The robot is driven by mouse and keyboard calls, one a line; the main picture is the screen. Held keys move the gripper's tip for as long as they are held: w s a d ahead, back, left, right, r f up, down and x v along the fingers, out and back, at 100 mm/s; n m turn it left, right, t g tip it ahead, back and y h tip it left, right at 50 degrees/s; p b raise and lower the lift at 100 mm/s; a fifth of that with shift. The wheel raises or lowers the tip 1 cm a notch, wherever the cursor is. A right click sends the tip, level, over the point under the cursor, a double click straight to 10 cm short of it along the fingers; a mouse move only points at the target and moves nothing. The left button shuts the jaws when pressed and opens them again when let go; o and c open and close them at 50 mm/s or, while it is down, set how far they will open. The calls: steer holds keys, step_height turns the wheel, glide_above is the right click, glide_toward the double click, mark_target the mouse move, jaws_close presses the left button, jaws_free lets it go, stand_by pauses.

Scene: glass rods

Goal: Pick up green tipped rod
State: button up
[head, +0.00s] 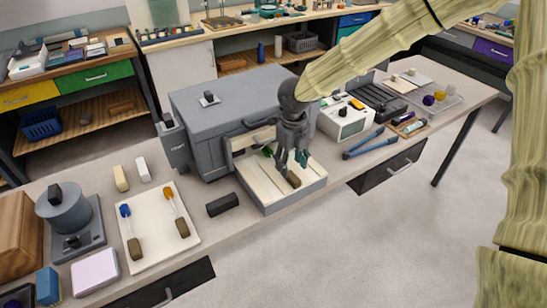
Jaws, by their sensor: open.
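A green-tipped rod lies in the open cream-floored tray (258,186) in front of the large grey box. Its green tip (267,151) shows to the left of my gripper and its brown handle end (293,180) shows just below the fingers; the middle is hidden behind my gripper. My gripper (292,160) is open, with teal fingertips pointing down over the rod. I cannot tell whether the fingers touch it. A blue-tipped rod (130,232) and an orange-tipped rod (177,212) lie on a cream board (158,250) at the left.
A dark block (222,205) lies left of the tray. A white device (345,120) and blue-handled tool (370,143) are at the right. The floor in front is clear.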

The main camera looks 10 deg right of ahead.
mark_target(292, 175)
steer(key=shift+d+f+p, duration=0.1)
steer(key=shift+f+p, duration=0.25)
steer(key=shift+f, duration=0.1)
steer(key=shift+w+d+f+p, duration=0.15)
steer(key=shift+f+p, duration=0.2)
steer(key=shift+f, duration=0.75)
steer(key=shift+s+d+f+p, duration=0.1)
steer(key=shift+f+p, duration=0.2)
steer(key=shift+f, duration=0.8)
jaws_close()
